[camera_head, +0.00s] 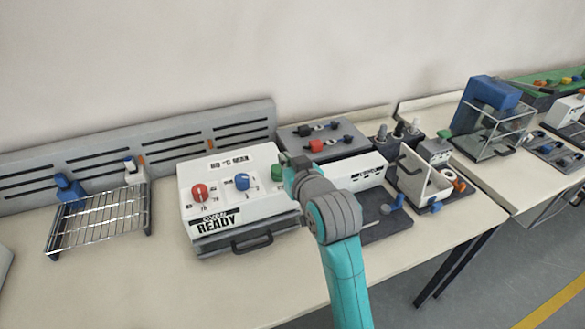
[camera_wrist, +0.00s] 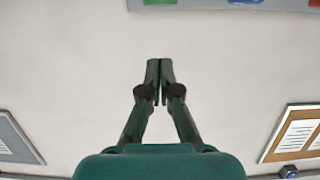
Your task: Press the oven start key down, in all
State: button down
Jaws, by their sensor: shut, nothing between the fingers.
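The oven (camera_head: 228,170) is a white box on the bench, labelled "OVEN READY", with a dark handle on its front. Its top carries a red knob (camera_head: 199,192), a blue knob (camera_head: 242,181) and a green key (camera_head: 277,173), which I take for the start key. My gripper (camera_head: 284,159) is at the oven's right side, close by the green key. I cannot tell whether it touches the key or how far down the key is. In the wrist view my gripper (camera_wrist: 159,64) has its two fingers together and empty, against a pale wall.
A wire rack (camera_head: 98,222) stands left of the oven. A grey slotted panel (camera_head: 140,150) runs behind. A grey block with knobs (camera_head: 323,134), a white unit (camera_head: 355,172) and an open white box (camera_head: 424,183) crowd the right. The bench front left is clear.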

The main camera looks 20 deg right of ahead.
aim_at(278, 169)
jog(key=x, duration=0.3)
jog(key=shift+w, duration=0.15)
notch_tip(278, 169, down, 3)
jog(key=shift+r, duration=0.15)
jog(key=shift+f, duration=0.7)
